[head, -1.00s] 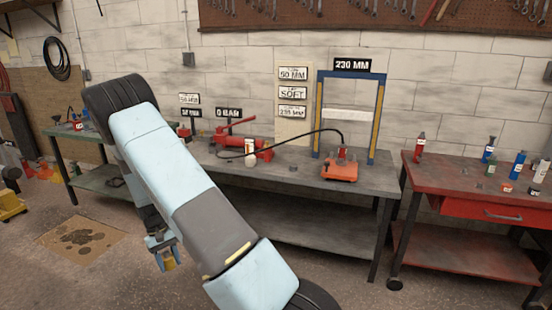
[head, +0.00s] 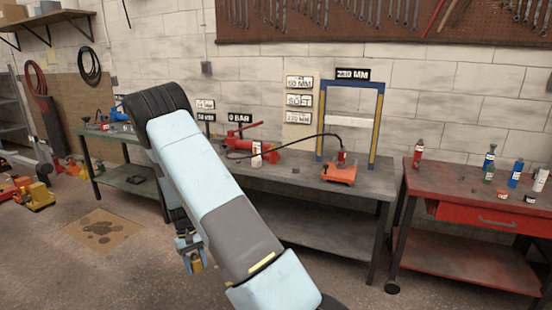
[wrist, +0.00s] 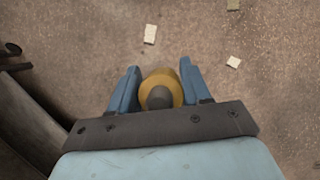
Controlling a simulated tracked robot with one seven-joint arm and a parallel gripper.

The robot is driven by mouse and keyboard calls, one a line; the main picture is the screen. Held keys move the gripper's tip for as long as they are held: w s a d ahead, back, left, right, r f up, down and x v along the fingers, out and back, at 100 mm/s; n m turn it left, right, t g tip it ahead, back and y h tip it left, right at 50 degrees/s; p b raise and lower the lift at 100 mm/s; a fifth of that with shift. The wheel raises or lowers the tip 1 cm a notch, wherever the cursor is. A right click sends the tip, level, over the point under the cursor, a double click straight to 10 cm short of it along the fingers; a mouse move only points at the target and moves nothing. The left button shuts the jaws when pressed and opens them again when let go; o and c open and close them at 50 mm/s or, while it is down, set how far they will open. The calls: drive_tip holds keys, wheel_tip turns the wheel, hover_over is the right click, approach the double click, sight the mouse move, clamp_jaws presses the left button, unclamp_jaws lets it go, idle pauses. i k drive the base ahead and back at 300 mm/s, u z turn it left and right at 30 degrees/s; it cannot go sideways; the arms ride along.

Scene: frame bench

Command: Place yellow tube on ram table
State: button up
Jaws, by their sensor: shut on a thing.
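The yellow tube (wrist: 175,86) shows end-on in the wrist view, with a dark grey round part at its middle. My gripper (wrist: 157,84) is shut on it, one blue finger on each side. In the head view, my gripper (head: 190,258) hangs low over the floor in front of the grey bench, with a bit of the yellow tube (head: 197,264) between its fingers. The ram table seems to be the orange-red plate (head: 338,176) on the bench, below the blue and yellow frame (head: 376,125); a red cylinder (head: 342,157) stands on it. My arm hides part of the bench.
A red hand pump (head: 262,144) and a white bottle (head: 257,160) stand on the grey bench (head: 310,188). A hose runs to the red cylinder. A red cart (head: 470,190) with bottles is at right. A green-topped bench (head: 110,138) is at left. Floor is open.

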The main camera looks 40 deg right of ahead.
sight(385, 186)
drive_tip(key=u, duration=2.15)
drive_tip(key=i, duration=0.1)
drive_tip(key=z, duration=3)
